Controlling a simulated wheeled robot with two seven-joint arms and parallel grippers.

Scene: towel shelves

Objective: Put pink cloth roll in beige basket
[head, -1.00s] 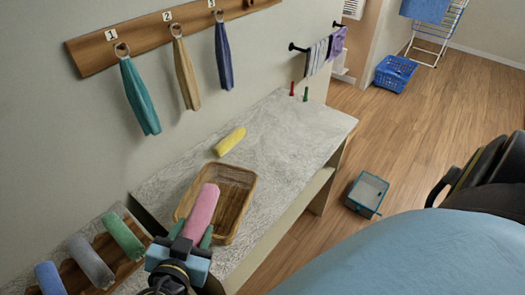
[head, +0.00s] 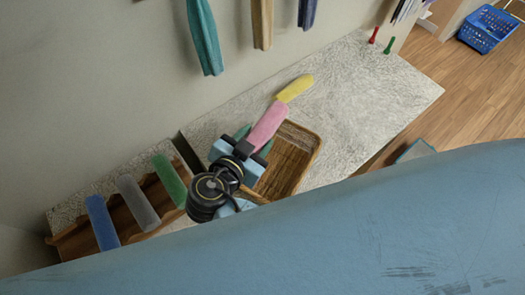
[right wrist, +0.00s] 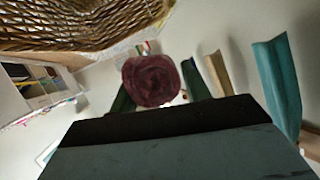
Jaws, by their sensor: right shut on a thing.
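The pink cloth roll (head: 268,124) is held in my right gripper (head: 254,144), whose fingers are shut on its near end. In the head view the roll slants up and right across the back-left side of the beige basket (head: 304,157), hiding part of its rim. In the right wrist view the roll's round end (right wrist: 152,80) shows dark between the fingers. The basket's woven wall (right wrist: 75,28) fills the upper left there, apart from the roll in the picture. The visible part of the basket's inside is empty. My left gripper is not in view.
A yellow roll (head: 295,88) lies on the counter (head: 365,105) behind the basket. Green (head: 168,180), grey (head: 137,201) and blue (head: 102,222) rolls lie on a wooden rack at left. Hanging towels (head: 205,38) are on the wall. The counter's right part is mostly clear.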

